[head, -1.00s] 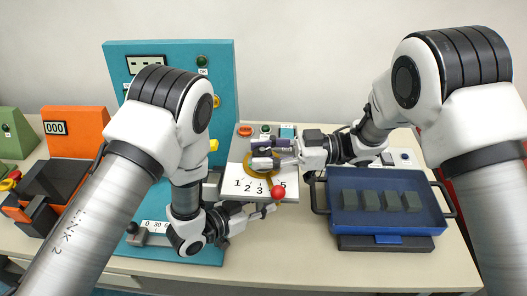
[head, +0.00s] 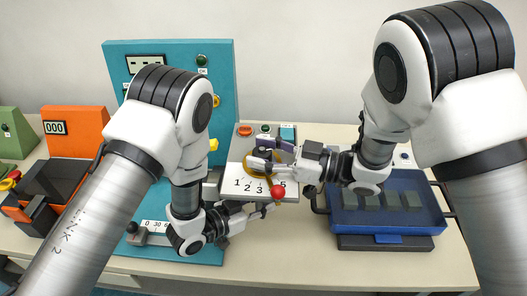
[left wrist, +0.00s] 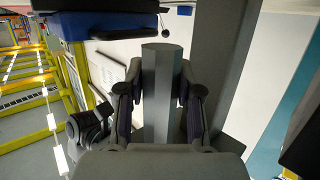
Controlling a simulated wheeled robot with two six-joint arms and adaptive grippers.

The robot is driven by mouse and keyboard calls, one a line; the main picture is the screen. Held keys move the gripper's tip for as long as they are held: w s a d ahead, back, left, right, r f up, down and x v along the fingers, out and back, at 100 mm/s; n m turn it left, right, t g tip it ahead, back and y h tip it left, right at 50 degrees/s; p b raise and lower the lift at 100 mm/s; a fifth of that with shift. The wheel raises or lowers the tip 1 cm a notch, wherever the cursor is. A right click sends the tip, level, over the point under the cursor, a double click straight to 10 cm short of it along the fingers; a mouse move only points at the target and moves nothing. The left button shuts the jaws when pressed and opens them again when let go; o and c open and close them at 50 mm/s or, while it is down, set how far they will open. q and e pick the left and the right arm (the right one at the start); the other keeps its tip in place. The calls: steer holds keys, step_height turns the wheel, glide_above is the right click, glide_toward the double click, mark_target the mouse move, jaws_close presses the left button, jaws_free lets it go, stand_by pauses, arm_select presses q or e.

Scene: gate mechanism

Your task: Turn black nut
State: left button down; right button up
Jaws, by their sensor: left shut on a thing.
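A white panel (head: 235,188) marked with numbers carries a yellow ring (head: 252,186), partly covered by my right gripper. My right gripper (head: 257,154) reaches in from the right over the ring, its two fingers apart. Something dark shows between them; I cannot make out the black nut there or whether the fingers press on it. My left gripper (head: 270,208) is low in front of the panel, beside a red ball (head: 278,192). In the left wrist view its fingers are shut on a grey six-sided post (left wrist: 160,90).
A blue tray (head: 385,225) with several dark blocks stands at the right, under my right arm. A teal board (head: 222,90) rises behind my left arm, and an orange device (head: 80,125) stands at the left. The front table strip (head: 310,262) is clear.

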steer(key=shift+d, duration=0.1)
steer(key=v, duration=1.2)
